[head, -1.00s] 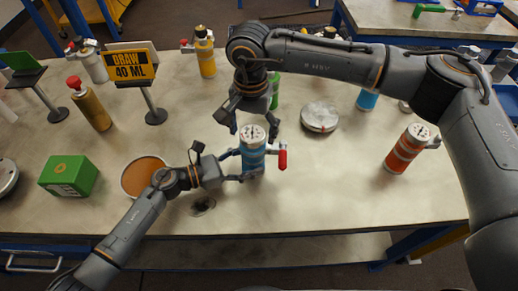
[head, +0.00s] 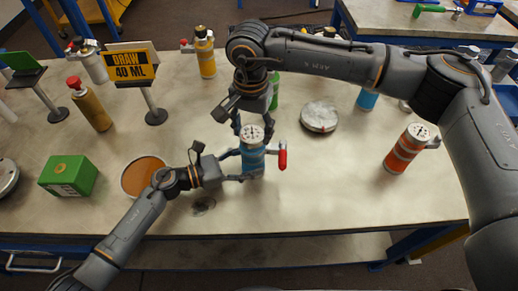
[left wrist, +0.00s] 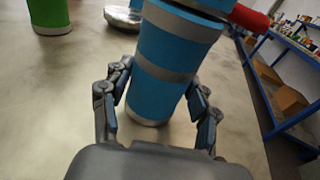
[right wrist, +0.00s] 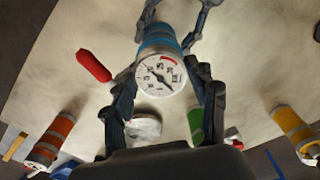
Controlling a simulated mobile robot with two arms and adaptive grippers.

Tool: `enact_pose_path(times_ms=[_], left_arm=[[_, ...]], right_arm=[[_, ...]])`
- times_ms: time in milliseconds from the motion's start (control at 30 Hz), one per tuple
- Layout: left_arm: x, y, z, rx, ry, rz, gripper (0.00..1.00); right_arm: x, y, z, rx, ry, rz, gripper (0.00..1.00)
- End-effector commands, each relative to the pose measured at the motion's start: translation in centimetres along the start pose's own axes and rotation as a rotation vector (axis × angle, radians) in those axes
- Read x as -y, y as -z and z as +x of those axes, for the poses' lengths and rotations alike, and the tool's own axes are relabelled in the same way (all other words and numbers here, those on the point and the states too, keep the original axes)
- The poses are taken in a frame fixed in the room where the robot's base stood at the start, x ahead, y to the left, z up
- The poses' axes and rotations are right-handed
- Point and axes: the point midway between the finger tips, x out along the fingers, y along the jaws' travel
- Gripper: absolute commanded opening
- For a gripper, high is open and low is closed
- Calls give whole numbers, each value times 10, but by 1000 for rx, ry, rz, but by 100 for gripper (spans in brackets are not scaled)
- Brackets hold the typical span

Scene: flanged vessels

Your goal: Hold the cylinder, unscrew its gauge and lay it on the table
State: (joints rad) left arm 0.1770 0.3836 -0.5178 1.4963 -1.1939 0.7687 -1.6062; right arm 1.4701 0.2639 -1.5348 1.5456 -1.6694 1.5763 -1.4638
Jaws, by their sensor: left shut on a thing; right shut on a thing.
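A blue cylinder (head: 254,159) with grey bands stands upright near the table's front edge. Its round white gauge (head: 251,134) sits on top, and a red handle (head: 282,155) sticks out to the right. My left gripper (head: 244,165) is shut on the cylinder's body from the left; the left wrist view shows its fingers on both sides of the blue body (left wrist: 165,60). My right gripper (head: 252,131) reaches down from above and is shut on the gauge, with one finger on each side of the dial (right wrist: 160,74) in the right wrist view.
An orange cylinder (head: 406,148) stands to the right, and a round metal disc (head: 319,117) lies behind. A bowl (head: 145,176) and a green box (head: 68,176) are at left. The table's front right is clear.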

Motion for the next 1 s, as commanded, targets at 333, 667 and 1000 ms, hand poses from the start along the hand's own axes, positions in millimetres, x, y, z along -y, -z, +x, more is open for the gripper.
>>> enact_pose_path(times_ms=[333, 667, 1000], left_arm=[[1, -1, 0, 2, 4, 1, 35], [1, -1, 0, 3, 3, 2, 35], [0, -1, 0, 2, 1, 1, 35]], right_arm=[[-1, 0, 3, 3, -4, -488, 17], [-1, 0, 0, 3, -3, -598, 17], [0, 0, -11, 1, -2, -597, 17]])
